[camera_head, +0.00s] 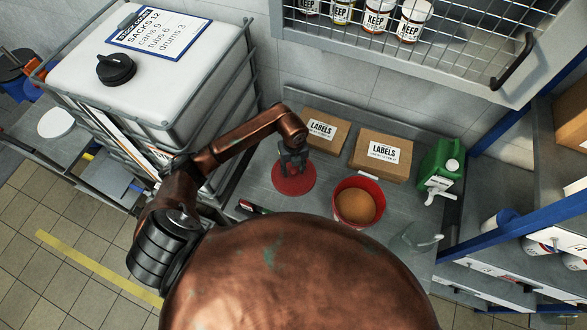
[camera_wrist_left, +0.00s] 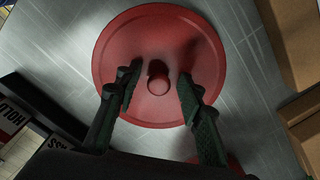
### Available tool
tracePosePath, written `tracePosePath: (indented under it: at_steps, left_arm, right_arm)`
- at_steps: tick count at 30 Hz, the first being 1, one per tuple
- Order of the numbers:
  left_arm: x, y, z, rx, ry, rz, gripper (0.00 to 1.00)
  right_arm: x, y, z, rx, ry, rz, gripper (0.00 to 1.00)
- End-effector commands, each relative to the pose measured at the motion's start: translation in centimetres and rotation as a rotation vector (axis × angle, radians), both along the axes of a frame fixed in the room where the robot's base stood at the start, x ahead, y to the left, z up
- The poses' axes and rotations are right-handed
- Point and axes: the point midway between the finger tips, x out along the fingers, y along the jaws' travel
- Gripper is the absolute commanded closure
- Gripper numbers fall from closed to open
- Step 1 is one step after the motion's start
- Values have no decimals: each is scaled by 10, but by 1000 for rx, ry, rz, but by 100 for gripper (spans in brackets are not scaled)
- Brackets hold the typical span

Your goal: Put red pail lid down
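The red pail lid (camera_head: 293,181) lies flat on the grey bench, left of the red pail (camera_head: 359,219). In the left wrist view the lid (camera_wrist_left: 125,50) is a round red disc with a small knob (camera_wrist_left: 158,84) at its centre. My left gripper (camera_head: 293,167) is over the lid, pointing down. Its two fingers (camera_wrist_left: 160,84) are spread, one on each side of the knob, with gaps between; they cast shadows on the lid. The pail is open at the top and shows an orange-brown content. My right gripper is not in view.
Two cardboard boxes marked LABELS (camera_head: 383,156) (camera_head: 325,130) stand behind the lid and pail. A green jug (camera_head: 437,167) is at the right, with a clear container (camera_head: 415,238) in front. A white caged tank (camera_head: 160,70) stands left. A wire-front cabinet (camera_head: 420,40) hangs above.

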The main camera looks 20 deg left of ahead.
Motion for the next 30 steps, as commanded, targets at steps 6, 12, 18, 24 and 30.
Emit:
tracePosePath:
  at_steps: [6, 12, 18, 24, 30]
  left_arm:
    - [0, 0, 11, 1, -1, 0, 64]
    - [1, 1, 44, 1, -2, -1, 64]
    - [1, 1, 82, 0, -2, -1, 64]
    - [1, 1, 110, 1, -1, 0, 64]
    - [0, 1, 122, 0, 0, -1, 64]
  right_arm:
    - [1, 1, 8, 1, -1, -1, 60]
    - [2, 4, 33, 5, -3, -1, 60]
    - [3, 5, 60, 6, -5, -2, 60]
    - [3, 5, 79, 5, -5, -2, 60]
    - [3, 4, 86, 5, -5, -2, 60]
